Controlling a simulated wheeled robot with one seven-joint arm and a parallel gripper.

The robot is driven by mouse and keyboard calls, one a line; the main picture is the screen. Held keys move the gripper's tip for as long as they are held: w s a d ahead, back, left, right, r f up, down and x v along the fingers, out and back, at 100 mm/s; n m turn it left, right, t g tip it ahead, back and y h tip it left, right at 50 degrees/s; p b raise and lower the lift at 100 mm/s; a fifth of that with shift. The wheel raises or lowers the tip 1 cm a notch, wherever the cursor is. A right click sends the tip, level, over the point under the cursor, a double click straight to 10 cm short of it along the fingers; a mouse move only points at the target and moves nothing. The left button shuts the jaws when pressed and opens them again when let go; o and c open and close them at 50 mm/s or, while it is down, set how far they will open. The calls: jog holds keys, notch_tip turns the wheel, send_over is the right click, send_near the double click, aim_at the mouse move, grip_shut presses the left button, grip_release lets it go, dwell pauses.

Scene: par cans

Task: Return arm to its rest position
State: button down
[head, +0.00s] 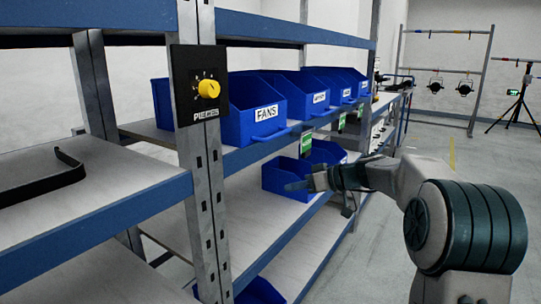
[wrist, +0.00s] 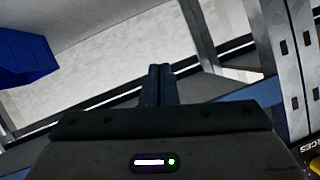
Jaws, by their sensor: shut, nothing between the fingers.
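My gripper (head: 297,186) is at the end of my arm, which reaches left from the right side of the head view toward the shelving rack. It appears in front of the lower blue bin (head: 280,180), and I cannot tell how close it is. In the wrist view my gripper (wrist: 158,72) has its two dark fingers together, with nothing between them. Past the fingertips are a pale shelf surface (wrist: 110,75) and metal rack parts.
A rack post (head: 205,190) carries a black panel with a yellow knob (head: 209,89). A blue FANS bin (head: 255,112) and several others line the shelf. A black strap (head: 45,180) lies at left. A tripod (head: 520,100) stands far right. Floor beside the rack is clear.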

jog(key=s+r+m+g+h+p, duration=0.1)
jog(key=s+r+m+h+p, duration=0.15)
jog(key=s+r+p, duration=0.4)
jog(key=s+r+m+g+h+p, duration=0.1)
jog(key=s+h+p, duration=0.25)
jog(key=s, duration=0.55)
jog(key=s+d+r+m+h+p, duration=0.2)
jog(key=s+d+r+h+p, duration=0.1)
jog(key=s+p, duration=0.4)
jog(key=s+d+r+m+h+p, duration=0.3)
jog(key=s+p, duration=0.5)
jog(key=s, duration=0.5)
jog(key=shift+d+r+m+g, duration=0.3)
jog(key=shift+d+m+g, duration=0.1)
jog(key=shift+d, duration=0.25)
